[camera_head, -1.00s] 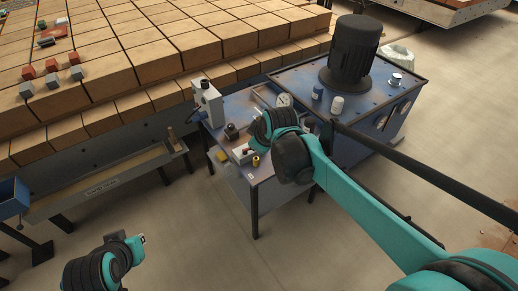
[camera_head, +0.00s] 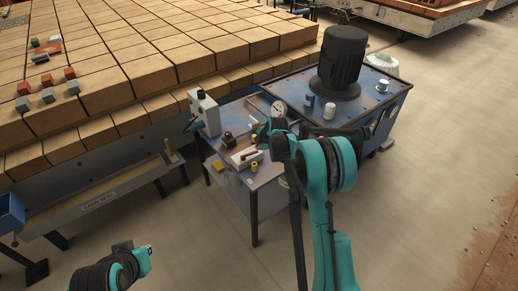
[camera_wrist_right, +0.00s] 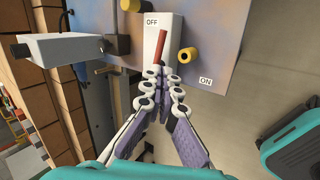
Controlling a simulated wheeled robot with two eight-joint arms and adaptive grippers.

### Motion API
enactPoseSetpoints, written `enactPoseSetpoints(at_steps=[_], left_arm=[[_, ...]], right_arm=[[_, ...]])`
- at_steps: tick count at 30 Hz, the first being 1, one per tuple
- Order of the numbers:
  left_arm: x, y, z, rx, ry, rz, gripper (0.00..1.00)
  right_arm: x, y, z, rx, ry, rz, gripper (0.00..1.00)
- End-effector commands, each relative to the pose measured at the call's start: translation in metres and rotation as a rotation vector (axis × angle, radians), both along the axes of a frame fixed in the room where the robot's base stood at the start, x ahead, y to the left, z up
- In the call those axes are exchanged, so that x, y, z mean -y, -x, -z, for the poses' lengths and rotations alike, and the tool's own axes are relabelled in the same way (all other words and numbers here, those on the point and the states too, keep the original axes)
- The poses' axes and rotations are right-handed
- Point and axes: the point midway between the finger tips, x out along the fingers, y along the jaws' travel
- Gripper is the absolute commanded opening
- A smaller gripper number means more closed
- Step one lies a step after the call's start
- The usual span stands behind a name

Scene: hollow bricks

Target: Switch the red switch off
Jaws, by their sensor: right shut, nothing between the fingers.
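The red switch lever (camera_wrist_right: 162,48) stands on a white switch box (camera_wrist_right: 152,50) in the right wrist view, with an OFF label at its upper left and an ON label on the panel to the lower right. The lever points up in that view, on the OFF side. In the head view the lever (camera_head: 249,154) looks small on the white box (camera_head: 240,160). My right gripper (camera_wrist_right: 160,74) is shut and empty, its fingertips close to the lever's lower end; contact cannot be told. My left gripper (camera_head: 146,251) is far off at lower left, its fingers too small to read.
A yellow knob (camera_wrist_right: 188,55) is right of the lever. A grey control box (camera_head: 204,112) stands on the blue bench, with a gauge (camera_head: 279,109) and a black motor (camera_head: 342,62) behind. Stacked bricks (camera_head: 150,75) fill the upper left.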

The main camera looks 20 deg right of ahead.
Motion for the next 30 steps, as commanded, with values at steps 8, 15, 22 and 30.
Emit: enactPoseSetpoints(at_steps=[8,15,22,30], left_arm=[[0.000,0.000,0.025,0.000,0.000,0.000,0.00],[0.000,0.000,0.040,0.000,0.000,0.000,0.00],[0.000,0.000,0.045,0.000,0.000,0.000,0.00],[0.000,0.000,0.044,0.000,0.000,0.000,0.00]], right_arm=[[-0.005,-0.034,0.055,0.000,0.000,0.001,0.00],[-0.009,-0.055,0.086,0.001,-0.001,0.001,0.00],[-0.010,-0.063,0.095,0.001,-0.001,0.001,0.00],[-0.010,-0.063,0.095,0.000,-0.001,0.002,0.00]])
